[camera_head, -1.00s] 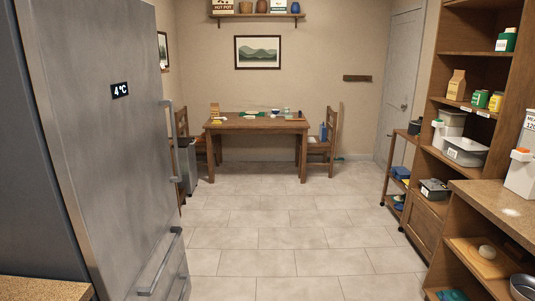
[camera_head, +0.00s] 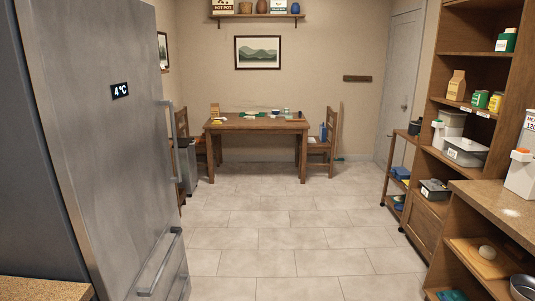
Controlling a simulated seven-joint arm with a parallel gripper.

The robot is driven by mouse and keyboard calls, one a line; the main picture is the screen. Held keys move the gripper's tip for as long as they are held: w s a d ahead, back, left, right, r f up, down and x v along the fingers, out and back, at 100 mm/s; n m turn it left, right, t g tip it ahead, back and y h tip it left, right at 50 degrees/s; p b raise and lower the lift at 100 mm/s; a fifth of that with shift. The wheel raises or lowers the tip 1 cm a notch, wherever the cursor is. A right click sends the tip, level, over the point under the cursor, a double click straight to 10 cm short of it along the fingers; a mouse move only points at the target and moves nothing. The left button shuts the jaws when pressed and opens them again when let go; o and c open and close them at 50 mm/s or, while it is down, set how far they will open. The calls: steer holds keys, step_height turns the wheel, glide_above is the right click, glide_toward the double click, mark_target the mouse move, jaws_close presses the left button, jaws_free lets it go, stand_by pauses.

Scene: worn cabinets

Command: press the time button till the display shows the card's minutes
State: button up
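I see no time button, no minutes display and no card that I can make out in this view. The only lit display is a small black panel (camera_head: 120,90) on the grey fridge (camera_head: 105,150) at the left; it reads 4°C. My gripper is not in view.
A wooden table (camera_head: 230,125) with small items and chairs stands at the far wall. Open shelves (camera_head: 460,55) with jars and boxes line the right side, with a counter (camera_head: 490,200) in front. A small trolley (camera_head: 395,170) stands by them. The tiled floor (camera_head: 280,235) between is clear.

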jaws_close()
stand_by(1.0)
